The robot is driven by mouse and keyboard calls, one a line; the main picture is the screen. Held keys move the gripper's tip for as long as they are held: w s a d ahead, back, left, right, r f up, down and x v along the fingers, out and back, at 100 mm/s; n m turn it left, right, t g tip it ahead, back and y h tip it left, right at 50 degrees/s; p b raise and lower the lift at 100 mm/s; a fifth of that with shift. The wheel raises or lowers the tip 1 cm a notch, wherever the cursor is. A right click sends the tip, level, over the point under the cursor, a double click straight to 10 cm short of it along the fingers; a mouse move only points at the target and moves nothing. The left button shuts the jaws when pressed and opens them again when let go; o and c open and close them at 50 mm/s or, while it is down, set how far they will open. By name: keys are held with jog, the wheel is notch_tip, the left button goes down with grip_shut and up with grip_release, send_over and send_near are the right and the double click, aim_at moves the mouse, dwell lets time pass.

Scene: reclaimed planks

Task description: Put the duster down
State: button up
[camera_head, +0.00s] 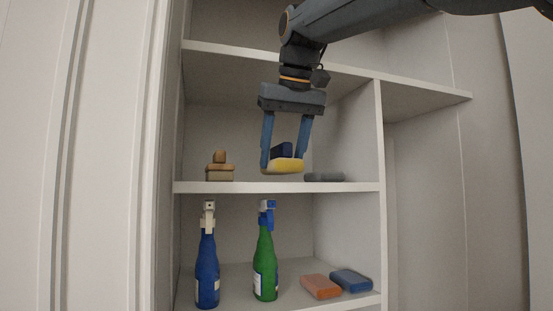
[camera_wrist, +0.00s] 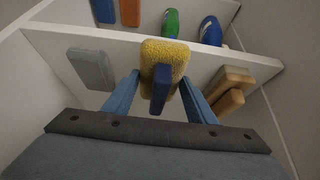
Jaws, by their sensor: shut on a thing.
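The duster (camera_head: 286,167) has a yellow pad and a dark blue handle. It also shows in the wrist view (camera_wrist: 165,52), with the handle toward me. My gripper (camera_head: 284,160) is shut on it, with one blue finger on each side. The pad faces down, at the height of the middle shelf (camera_head: 280,188) and just above its front edge in the head view. I see no clear contact with the shelf. In the wrist view the pad overlaps the shelf's edge.
A tan block with a knob (camera_head: 220,172) stands left on the middle shelf; a grey sponge (camera_head: 324,177) lies right. Below are a blue bottle (camera_head: 207,262), a green bottle (camera_head: 265,262), an orange sponge (camera_head: 321,286) and a blue sponge (camera_head: 351,280). The shelf between block and grey sponge looks clear.

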jog(key=shift+w+a, duration=0.15)
jog(key=shift+w, duration=0.45)
jog(key=w, duration=0.1)
jog(key=w+a+p, duration=0.1)
jog(key=w, duration=0.1)
jog(key=shift+s+d+f+p, duration=0.15)
jog(key=shift+f+p, duration=0.15)
jog(key=shift+f, duration=0.5)
jog(key=o, duration=1.1)
jog(key=shift+f, duration=0.1)
jog(key=shift+o, duration=0.4)
